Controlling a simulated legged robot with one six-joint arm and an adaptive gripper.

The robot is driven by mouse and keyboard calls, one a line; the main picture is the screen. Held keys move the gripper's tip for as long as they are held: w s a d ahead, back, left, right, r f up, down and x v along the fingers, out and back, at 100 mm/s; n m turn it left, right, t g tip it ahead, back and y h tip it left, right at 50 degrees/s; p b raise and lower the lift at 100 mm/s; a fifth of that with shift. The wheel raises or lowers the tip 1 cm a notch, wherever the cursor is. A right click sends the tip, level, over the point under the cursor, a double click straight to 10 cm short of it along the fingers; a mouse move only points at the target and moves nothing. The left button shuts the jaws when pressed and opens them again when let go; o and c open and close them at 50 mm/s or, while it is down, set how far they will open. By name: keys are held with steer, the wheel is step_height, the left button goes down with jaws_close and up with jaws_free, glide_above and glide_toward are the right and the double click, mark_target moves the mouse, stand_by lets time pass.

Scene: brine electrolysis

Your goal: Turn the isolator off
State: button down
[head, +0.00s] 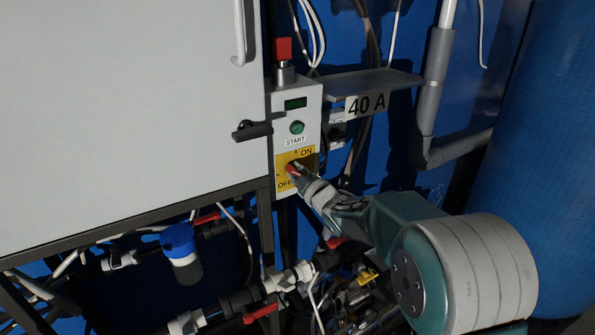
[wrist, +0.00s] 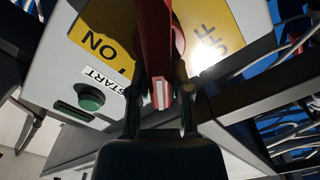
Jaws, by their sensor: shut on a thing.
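The isolator is a red handle (head: 291,168) on a yellow plate (head: 282,161) marked ON at the upper right and OFF at the lower left, low on a grey control box (head: 284,121). My gripper (head: 299,176) reaches it from the lower right and covers part of the plate. In the wrist view the red handle (wrist: 157,45) stands between my two dark fingers (wrist: 160,88), which are shut on it. The handle lies between the ON and OFF words there. Glare partly washes out OFF. I cannot tell the handle's exact switch position.
A green START button (head: 297,128) and a red-topped knob (head: 284,50) are on the box above. A black lever (head: 252,131) sticks out at left by the white cabinet (head: 130,100). A shelf marked 40 A (head: 372,84) is at right. Pipes with red-handled valves (head: 260,313) are below.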

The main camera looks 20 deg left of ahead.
steer(key=n, duration=0.3)
steer(key=f+n, duration=0.1)
steer(key=shift+s+a+n, duration=0.25)
steer(key=shift+s+n, duration=0.05)
steer(key=shift+f+n, duration=0.25)
steer(key=shift+n, duration=0.55)
steer(key=shift+f+n, duration=0.2)
steer(key=shift+n, duration=0.6)
steer(key=shift+s+f, duration=0.1)
steer(key=c, duration=0.6)
jaws_free()
steer(key=shift+a, duration=0.1)
steer(key=shift+o, duration=0.2)
steer(key=shift+r, duration=0.2)
steer(key=v, duration=1.1)
steer(key=shift+s+d, duration=0.2)
steer(key=shift+d, duration=0.15)
